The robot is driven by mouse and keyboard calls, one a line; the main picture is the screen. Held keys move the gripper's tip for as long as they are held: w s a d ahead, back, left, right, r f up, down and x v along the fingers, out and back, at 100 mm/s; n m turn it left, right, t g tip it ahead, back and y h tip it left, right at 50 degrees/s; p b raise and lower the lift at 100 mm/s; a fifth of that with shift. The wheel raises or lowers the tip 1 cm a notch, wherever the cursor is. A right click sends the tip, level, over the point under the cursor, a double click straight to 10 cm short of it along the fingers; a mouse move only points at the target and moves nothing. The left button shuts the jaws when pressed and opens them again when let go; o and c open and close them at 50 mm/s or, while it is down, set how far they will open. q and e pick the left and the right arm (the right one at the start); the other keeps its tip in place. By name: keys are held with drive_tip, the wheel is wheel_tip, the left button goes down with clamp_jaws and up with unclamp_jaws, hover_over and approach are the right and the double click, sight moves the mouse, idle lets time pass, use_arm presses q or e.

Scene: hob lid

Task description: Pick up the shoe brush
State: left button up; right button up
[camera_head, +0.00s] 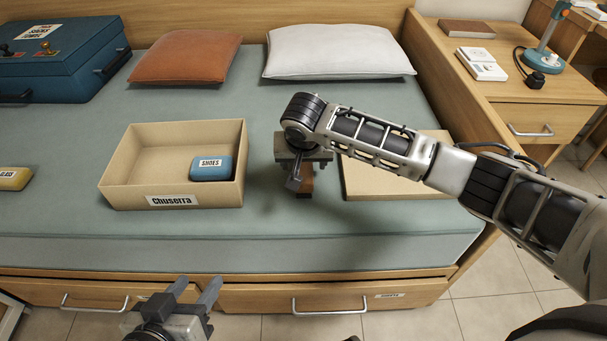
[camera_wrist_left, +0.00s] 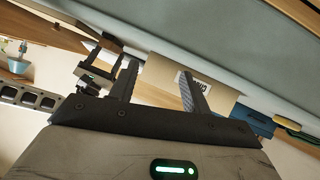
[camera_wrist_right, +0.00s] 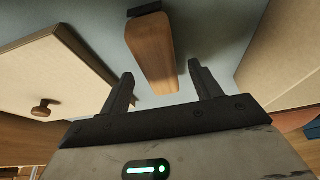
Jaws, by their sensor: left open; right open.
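The shoe brush, a brown wooden block with a dark end, lies on the bed and shows in the right wrist view (camera_wrist_right: 151,45). In the head view only part of the brush (camera_head: 306,183) shows beneath my right gripper (camera_head: 297,172). The right gripper is open above it. In the right wrist view its fingertips (camera_wrist_right: 162,76) lie to either side of the brush's near end, with gaps. I cannot tell the height between them. My left gripper (camera_head: 196,287) is open and empty in front of the bed, by the drawers.
An open cardboard box (camera_head: 128,190) holding a blue "SHOES" block (camera_head: 211,168) stands left of the brush. A flat pale lid (camera_head: 395,188) with a knob (camera_wrist_right: 42,108) lies right of it. A blue case (camera_head: 60,65), pillows (camera_head: 338,52) and a yellow block (camera_head: 13,178) are farther away.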

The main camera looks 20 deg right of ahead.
drive_tip(key=shift+x, duration=1.1)
use_arm(q)
drive_tip(key=shift+d+r+t, duration=0.2)
drive_tip(key=shift+r+t, duration=0.2)
drive_tip(key=shift+r, duration=0.6)
use_arm(e)
drive_tip(key=shift+f, duration=0.15)
drive_tip(key=shift+f, duration=0.15)
use_arm(q)
drive_tip(key=shift+r, duration=0.25)
use_arm(e)
drive_tip(key=c, duration=1.1)
